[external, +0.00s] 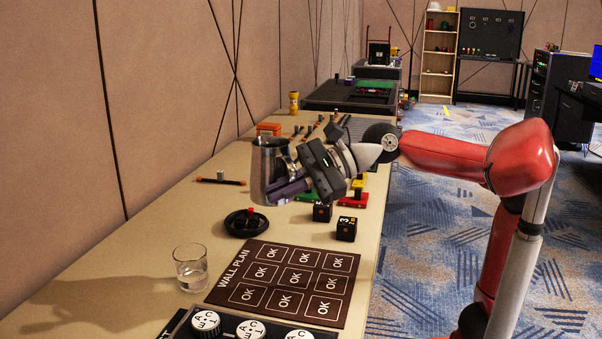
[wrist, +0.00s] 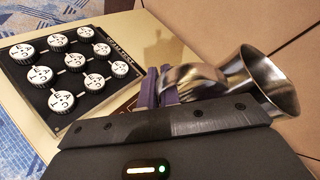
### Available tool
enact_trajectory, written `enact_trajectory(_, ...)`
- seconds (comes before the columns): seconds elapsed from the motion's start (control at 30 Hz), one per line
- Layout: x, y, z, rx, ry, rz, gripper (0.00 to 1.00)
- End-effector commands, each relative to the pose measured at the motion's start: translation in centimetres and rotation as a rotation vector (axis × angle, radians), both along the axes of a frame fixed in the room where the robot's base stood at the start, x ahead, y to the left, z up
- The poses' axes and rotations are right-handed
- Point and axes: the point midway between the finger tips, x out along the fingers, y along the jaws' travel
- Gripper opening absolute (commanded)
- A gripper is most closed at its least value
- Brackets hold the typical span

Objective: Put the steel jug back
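The steel jug (external: 268,172) is roughly upright over the long table in the external view. In the wrist view the jug (wrist: 262,84) is at the right, its flared mouth facing right. My gripper (external: 285,191) is at the right side of the jug. Its purple fingers (wrist: 158,88) are close together at the handle (wrist: 192,76) and appear shut on it. The jug seems to be off the table, but the gap beneath it is not clear.
A dark round dish (external: 236,229) with a red-topped item, a glass of water (external: 190,272) and a WALL PLAN board (external: 254,281) are nearer the camera. A panel with white dials (wrist: 60,110) shows in the wrist view. The wall borders the left.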

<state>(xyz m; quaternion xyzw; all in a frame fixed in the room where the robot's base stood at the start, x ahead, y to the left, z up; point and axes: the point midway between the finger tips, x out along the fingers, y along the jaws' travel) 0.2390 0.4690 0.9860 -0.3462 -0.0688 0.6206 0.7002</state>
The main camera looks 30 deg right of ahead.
Motion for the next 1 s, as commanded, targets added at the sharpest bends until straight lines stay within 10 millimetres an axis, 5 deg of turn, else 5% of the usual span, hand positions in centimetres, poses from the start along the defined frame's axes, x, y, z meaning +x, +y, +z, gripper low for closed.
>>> enact_trajectory(0.5, -0.2, 0.1, -13.0, -0.002, 0.002, 0.004, 0.0)
enact_trajectory(1.0, -0.1, 0.1, -18.6, 0.0, 0.001, 0.002, 0.0)
